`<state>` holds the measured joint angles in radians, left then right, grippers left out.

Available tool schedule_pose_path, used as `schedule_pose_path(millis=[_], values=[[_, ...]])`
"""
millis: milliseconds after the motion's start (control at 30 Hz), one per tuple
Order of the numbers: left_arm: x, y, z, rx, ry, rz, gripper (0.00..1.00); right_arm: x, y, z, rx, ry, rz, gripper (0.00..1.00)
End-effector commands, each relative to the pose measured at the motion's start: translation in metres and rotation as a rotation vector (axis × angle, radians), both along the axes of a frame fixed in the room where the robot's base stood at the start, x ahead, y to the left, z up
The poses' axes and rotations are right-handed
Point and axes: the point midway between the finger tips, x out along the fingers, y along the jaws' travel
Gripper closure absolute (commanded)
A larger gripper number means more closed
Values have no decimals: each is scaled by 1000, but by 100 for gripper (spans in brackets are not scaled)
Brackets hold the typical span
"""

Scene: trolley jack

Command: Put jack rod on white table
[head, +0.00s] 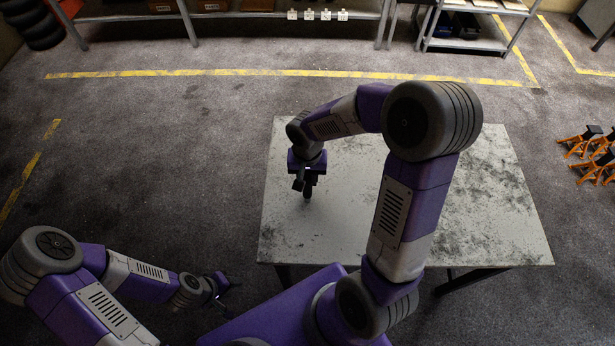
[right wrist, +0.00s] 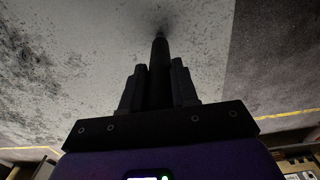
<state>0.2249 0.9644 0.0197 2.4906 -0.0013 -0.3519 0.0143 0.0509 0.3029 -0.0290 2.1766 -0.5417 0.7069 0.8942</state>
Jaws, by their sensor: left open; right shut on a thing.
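The white table (head: 480,215) stands in the middle of the head view, its pale top stained with dark patches. My right gripper (head: 305,183) is over the left part of the table, pointing down, and is shut on the dark jack rod (head: 308,192). In the right wrist view the rod (right wrist: 160,70) sticks out between the two fingers towards the tabletop (right wrist: 100,50). A dark shadow lies at its tip; I cannot tell whether the tip touches the table. My left gripper (head: 219,288) is open and empty, low at the left of the table.
Orange jack stands (head: 588,150) are on the floor right of the table. Shelves (head: 235,12) with boxes line the back, and tyres (head: 32,22) are stacked at the back left. Yellow lines mark the floor. Most of the tabletop is bare; my right arm crosses above it.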

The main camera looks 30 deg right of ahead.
Motion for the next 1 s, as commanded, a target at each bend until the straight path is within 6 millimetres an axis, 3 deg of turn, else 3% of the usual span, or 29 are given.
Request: schedule_pose_path(millis=[333,367,500,867,1000], values=[[0,0,-4,0,0,0,57,1,0,-4,0,-2,0,100],[0,0,-3,0,0,0,57,0,0,-3,0,-1,0,67],[0,0,-3,0,0,0,57,0,0,-2,-1,-1,0,46],[0,0,1,0,0,0,57,0,0,1,-1,-1,-1,46],[0,0,6,0,0,0,57,1,0,22,-1,-5,-2,46]])
